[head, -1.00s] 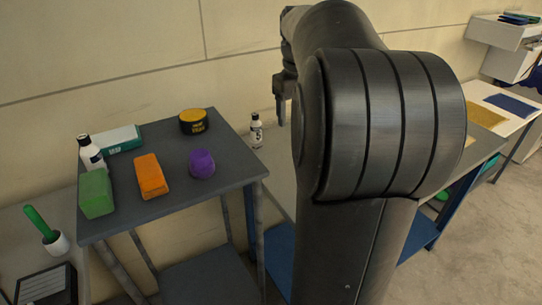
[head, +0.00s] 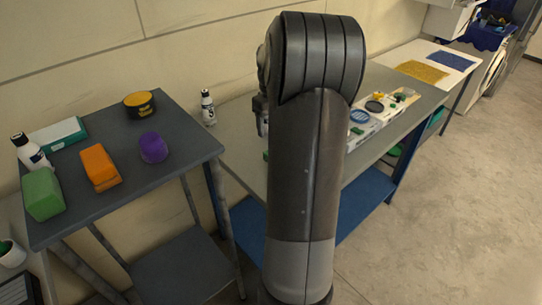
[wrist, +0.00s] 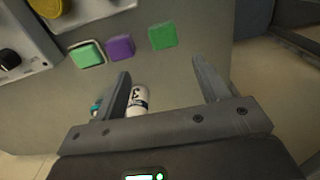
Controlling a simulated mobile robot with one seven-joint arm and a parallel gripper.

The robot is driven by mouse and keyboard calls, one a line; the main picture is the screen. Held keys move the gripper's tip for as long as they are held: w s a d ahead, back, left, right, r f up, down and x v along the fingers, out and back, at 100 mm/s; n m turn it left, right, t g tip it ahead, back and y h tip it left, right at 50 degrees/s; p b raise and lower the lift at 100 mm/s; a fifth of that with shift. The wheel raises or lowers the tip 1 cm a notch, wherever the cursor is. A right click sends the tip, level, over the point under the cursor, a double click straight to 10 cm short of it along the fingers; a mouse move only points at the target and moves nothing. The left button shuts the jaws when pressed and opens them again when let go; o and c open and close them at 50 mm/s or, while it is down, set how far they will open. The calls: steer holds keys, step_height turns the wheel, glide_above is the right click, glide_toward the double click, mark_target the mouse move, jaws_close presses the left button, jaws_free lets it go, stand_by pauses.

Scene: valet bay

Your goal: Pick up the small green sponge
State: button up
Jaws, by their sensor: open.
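In the wrist view, a small green block (wrist: 163,36) lies on the grey bench top, beyond my gripper's fingertips. A second small green block (wrist: 86,54) with a pale rim lies farther left, and a purple block (wrist: 119,47) lies between them. I cannot tell which green one is the sponge. My gripper (wrist: 161,66) is open with nothing between its fingers. In the head view my arm hides most of the gripper and these blocks. A larger green block (head: 42,193) sits on the dark side table at left.
A white bottle (wrist: 138,100) stands close by the left finger; it shows in the head view (head: 208,107) at the bench's left end. A white tray (head: 362,128) with round items is on the bench. The side table also holds an orange block (head: 99,167) and purple item (head: 153,147).

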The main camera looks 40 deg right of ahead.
step_height(320, 180, down, 6)
steer(key=shift+r, duration=0.1)
steer(key=shift+a+f, duration=0.2)
steer(key=shift+f, duration=1.15)
steer(key=shift+a+f, duration=0.15)
steer(key=shift+f, duration=1.2)
steer(key=shift+c, duration=0.4)
steer(key=c, duration=1)
steer(key=shift+o, duration=0.2)
steer(key=shift+r, duration=0.2)
